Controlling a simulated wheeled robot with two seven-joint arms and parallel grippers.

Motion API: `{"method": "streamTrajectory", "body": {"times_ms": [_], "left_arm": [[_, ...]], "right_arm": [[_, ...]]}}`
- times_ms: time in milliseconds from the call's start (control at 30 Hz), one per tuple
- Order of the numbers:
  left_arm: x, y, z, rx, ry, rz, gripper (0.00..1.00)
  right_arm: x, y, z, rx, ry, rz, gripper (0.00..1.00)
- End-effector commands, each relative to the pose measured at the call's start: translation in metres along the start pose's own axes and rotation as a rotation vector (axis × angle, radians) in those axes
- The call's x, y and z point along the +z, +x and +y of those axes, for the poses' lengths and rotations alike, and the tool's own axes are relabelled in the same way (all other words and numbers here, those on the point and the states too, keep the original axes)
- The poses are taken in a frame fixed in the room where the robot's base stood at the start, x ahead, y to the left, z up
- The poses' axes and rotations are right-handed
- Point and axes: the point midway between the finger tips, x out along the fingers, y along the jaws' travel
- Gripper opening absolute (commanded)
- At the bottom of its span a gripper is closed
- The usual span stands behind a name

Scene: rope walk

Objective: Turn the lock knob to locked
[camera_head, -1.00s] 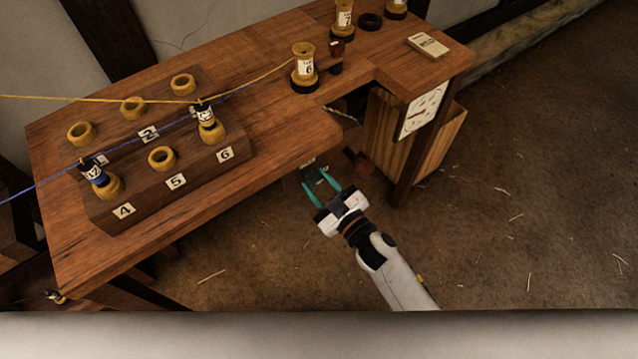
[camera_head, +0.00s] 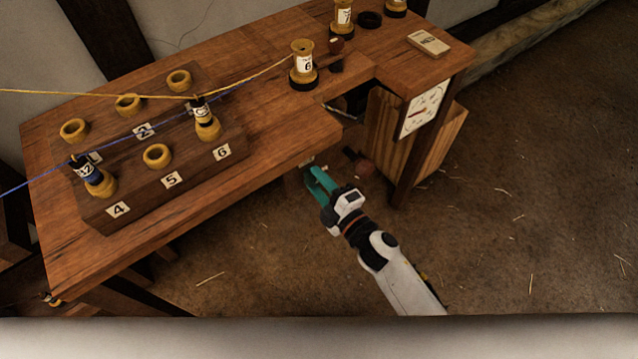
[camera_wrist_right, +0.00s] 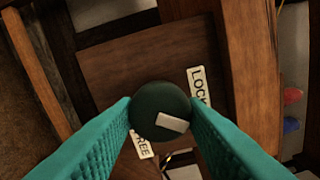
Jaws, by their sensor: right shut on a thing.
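The lock knob (camera_wrist_right: 160,108) is a dark round knob with a pale bar marker on its face, seen in the right wrist view. It sits on a wooden panel (camera_wrist_right: 125,70) between a LOCK label (camera_wrist_right: 199,88), partly cut off by my finger, and a FREE label (camera_wrist_right: 141,147). The pale bar lies nearly level in that view, slightly tilted. My right gripper (camera_wrist_right: 160,113) is shut on the knob, with a teal finger on each side. In the head view my right gripper (camera_head: 317,182) is at the bench's front edge, and the knob is hidden there. My left gripper is not in view.
The wooden bench (camera_head: 265,150) carries a peg block (camera_head: 190,185) with numbered tags, and a yellow and a blue strand cross above it. A spool tagged 6 (camera_head: 303,68) stands behind. A dial (camera_head: 423,108) is on the right post. The floor at right is open.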

Motion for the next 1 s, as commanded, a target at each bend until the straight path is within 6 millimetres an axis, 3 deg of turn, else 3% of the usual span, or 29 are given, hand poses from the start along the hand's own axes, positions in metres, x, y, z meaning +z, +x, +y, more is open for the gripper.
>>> {"method": "streamTrajectory", "body": {"times_ms": [500,1000], "left_arm": [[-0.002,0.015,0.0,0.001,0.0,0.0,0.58],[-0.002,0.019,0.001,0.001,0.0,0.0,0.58]], "right_arm": [[0.0,-0.001,0.001,0.003,-0.447,0.0,0.15],[0.001,0.0,0.001,0.003,-0.628,-0.001,0.15]]}}
